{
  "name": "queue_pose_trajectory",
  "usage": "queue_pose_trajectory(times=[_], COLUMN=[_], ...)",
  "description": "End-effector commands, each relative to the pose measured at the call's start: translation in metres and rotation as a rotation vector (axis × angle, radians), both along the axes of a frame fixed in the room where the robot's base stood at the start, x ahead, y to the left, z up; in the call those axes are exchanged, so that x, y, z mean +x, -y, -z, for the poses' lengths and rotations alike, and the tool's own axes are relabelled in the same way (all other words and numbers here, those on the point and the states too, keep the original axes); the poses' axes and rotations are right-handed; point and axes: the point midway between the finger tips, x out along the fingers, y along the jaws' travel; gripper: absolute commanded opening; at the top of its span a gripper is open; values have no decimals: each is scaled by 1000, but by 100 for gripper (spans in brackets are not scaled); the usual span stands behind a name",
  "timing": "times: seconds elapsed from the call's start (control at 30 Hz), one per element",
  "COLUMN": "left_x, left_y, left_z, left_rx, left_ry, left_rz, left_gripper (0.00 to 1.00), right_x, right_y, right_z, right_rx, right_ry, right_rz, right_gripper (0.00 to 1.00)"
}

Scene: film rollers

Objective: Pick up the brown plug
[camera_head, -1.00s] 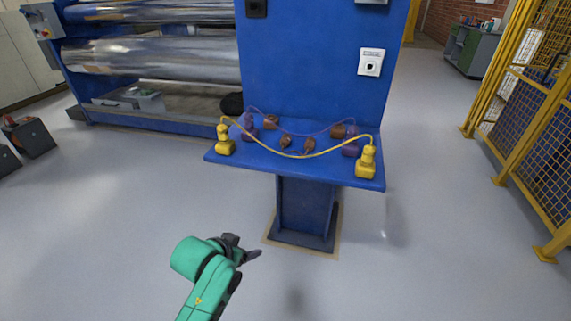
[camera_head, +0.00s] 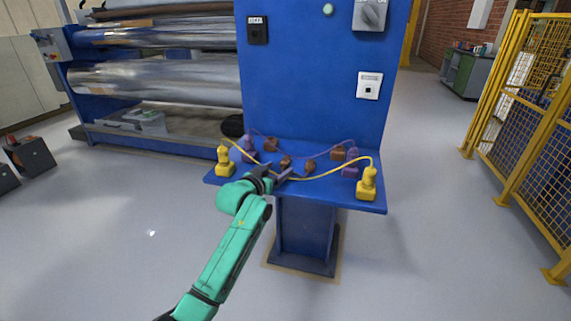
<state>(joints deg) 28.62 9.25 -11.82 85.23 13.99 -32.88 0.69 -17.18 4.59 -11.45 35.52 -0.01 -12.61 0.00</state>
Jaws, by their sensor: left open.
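Two small brown plugs stand near the middle of the blue shelf, a left one (camera_head: 285,162) and a right one (camera_head: 309,166). Two more brown blocky pieces sit farther back, one at left (camera_head: 270,145) and one at right (camera_head: 338,153). My left gripper (camera_head: 278,172) is open at the shelf's front edge, just in front of the left small brown plug in the picture. Nothing shows between its fingers. Whether it touches the shelf or the yellow cable is unclear. My right gripper is not in view.
A yellow cable (camera_head: 335,172) arcs across the shelf between two yellow plugs (camera_head: 225,165) (camera_head: 367,186). A purple cable with purple ends (camera_head: 249,152) (camera_head: 350,164) lies behind. The blue panel (camera_head: 310,75) rises behind the shelf (camera_head: 330,193). Floor in front is clear.

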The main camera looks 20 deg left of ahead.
Motion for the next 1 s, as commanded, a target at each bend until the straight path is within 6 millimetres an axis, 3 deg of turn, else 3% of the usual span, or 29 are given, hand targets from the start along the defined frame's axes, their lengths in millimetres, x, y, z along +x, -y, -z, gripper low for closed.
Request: queue_pose_trajectory(times=[0.2, 0.47, 0.5, 0.7, 1.0], left_x=[35, 41, 41, 40, 40], left_y=[4, 6, 6, 6, 5], left_z=[7, 8, 8, 8, 7], left_rx=[-1, 0, 0, 0, 0], left_ry=[0, -1, -1, -1, -1], left_rz=[0, 0, 0, -1, -1], left_gripper=[76, 76, 72, 0, 0], right_x=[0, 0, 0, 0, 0], right_y=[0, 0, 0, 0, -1], right_z=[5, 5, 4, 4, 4], right_rx=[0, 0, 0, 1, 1], right_ry=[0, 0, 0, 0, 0], right_rz=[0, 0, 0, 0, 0], right_gripper=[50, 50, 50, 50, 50])
